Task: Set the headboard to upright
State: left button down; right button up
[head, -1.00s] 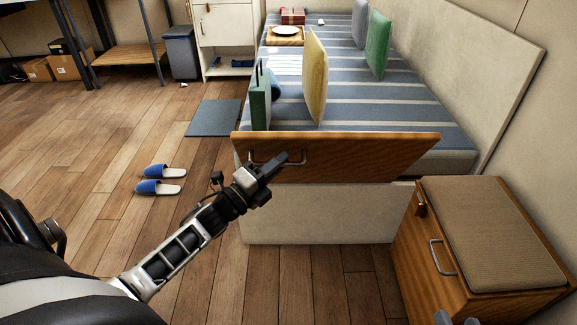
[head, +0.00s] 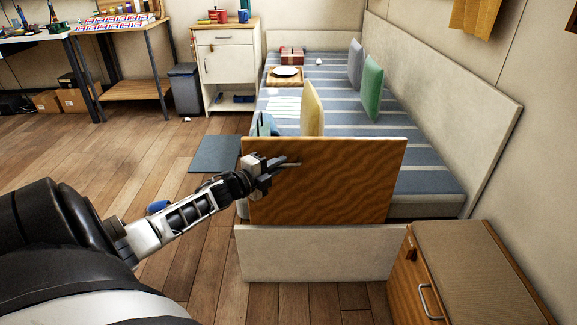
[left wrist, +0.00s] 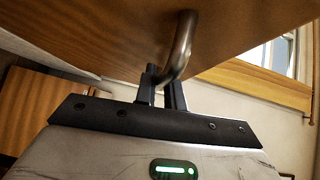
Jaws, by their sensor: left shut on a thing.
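The headboard (head: 330,190) is a brown wooden panel at the near end of the bed (head: 420,180), above a pale lower board (head: 320,254). Its broad face shows in the head view and it stands steeply; I cannot tell if it is fully upright. My left gripper (head: 283,166) is at its upper left part. In the left wrist view, the fingers of my left gripper (left wrist: 162,88) are shut around the curved metal handle (left wrist: 182,45) on the panel's wooden face (left wrist: 110,30). My right gripper is out of view.
A wooden cabinet (head: 455,290) with a cushioned top stands at the lower right. Pillows, including a green one (head: 372,88), and a tray (head: 285,83) with a plate are on the bed. A grey mat (head: 214,154) lies on the floor left of the bed.

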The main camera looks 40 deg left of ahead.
pick_arm(q)
jog(key=shift+w+a+r, duration=0.15)
jog(key=shift+a+r, duration=0.15)
jog(key=shift+r, duration=0.1)
jog(key=c, duration=1.5)
grip_release()
jog(key=shift+w+f, duration=0.1)
jog(key=shift+f, duration=0.05)
jog(key=shift+d+f, duration=0.1)
jog(key=shift+d, duration=0.05)
